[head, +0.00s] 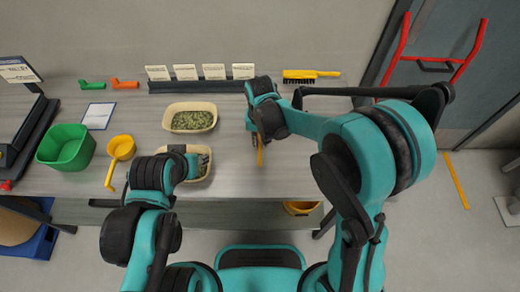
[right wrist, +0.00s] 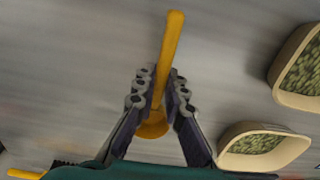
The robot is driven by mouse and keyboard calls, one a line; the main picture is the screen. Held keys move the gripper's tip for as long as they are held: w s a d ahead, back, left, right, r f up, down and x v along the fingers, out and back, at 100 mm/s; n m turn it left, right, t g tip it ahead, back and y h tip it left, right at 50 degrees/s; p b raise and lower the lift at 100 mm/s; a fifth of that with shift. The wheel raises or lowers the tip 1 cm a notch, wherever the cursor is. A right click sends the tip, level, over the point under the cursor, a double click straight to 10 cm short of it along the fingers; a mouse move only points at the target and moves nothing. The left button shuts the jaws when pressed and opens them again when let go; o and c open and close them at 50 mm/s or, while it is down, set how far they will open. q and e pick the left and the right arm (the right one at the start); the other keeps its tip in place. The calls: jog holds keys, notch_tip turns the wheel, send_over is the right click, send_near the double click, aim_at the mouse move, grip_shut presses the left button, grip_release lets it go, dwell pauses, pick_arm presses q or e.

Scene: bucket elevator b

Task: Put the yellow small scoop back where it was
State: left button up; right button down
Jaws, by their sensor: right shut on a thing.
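The yellow small scoop (right wrist: 168,60) is held between the fingers of my right gripper (right wrist: 158,100) in the right wrist view. Its handle points up in that view and its bowl is partly hidden between the fingers. In the head view its orange-yellow handle (head: 259,152) shows below my right gripper (head: 255,138), over the right-middle of the table. Whether it touches the table is unclear. My left gripper (head: 192,163) is over the nearer cream bowl (head: 205,177); its fingertips are hard to make out.
A larger yellow scoop (head: 121,147) lies beside a green tub (head: 66,147) at left. A cream bowl of green pieces (head: 190,117) stands mid-table. Label cards (head: 200,73) and a yellow brush (head: 312,75) are at the back. The table (head: 310,150) right of the scoop is clear.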

jog(key=shift+f+b, duration=0.7)
jog(key=shift+f, duration=1.15)
jog(key=shift+s, duration=0.1)
jog(key=shift+f, duration=0.1)
jog(key=c, duration=1.6)
grip_release()
